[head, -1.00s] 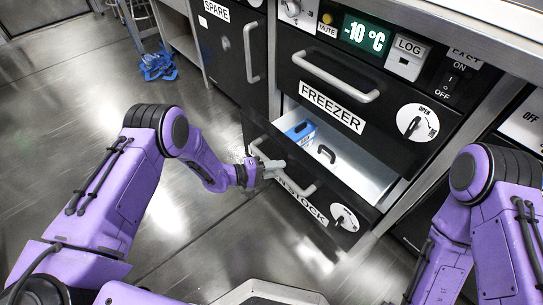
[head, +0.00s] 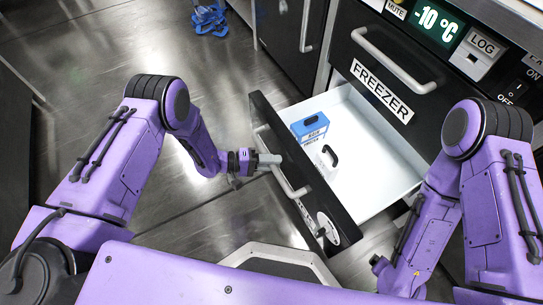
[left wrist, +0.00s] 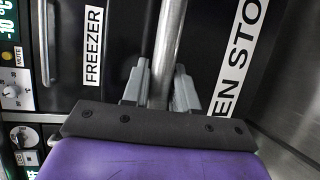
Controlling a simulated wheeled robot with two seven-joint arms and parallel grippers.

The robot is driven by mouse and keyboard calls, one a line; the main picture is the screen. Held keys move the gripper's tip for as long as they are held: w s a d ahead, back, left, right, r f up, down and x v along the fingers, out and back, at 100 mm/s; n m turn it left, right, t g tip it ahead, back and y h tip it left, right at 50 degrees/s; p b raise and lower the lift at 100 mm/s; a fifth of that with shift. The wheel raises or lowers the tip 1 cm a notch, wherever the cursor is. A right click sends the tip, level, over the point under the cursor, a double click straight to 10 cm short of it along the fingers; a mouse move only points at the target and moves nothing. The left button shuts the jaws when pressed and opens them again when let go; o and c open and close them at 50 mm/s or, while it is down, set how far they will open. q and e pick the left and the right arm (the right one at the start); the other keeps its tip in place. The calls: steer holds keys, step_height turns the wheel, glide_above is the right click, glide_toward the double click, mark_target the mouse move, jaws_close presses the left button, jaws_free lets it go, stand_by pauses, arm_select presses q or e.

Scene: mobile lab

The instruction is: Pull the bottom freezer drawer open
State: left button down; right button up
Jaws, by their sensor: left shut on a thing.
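The bottom freezer drawer (head: 369,160) is pulled well out, with its white inside showing. Its black front (head: 262,107) carries a grey bar handle (head: 289,185) and a round dial. My left gripper (head: 268,160) is shut on that handle from the near side. In the left wrist view the grey fingers (left wrist: 161,88) stand on both sides of the handle bar (left wrist: 169,40), beside a label partly reading "EN STO". My right arm comes down at the right of the head view; its gripper is not in view.
In the drawer are a blue box (head: 310,128) and a white, dark-handled item (head: 325,160). The closed upper drawer (head: 392,75) is labelled FREEZER. A blue object (head: 209,19) lies on the floor at the top. Bare metal floor (head: 235,60) lies left of the drawer.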

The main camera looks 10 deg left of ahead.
arm_select(q)
steer(key=shift+s+a, duration=0.3)
steer(key=shift+a, duration=0.1)
steer(key=c, duration=1)
jaws_free()
steer(key=shift+o, duration=0.2)
steer(key=p+v, duration=0.2)
steer(key=v, duration=0.8)
steer(key=shift+a, duration=0.25)
steer(key=shift+s, duration=0.15)
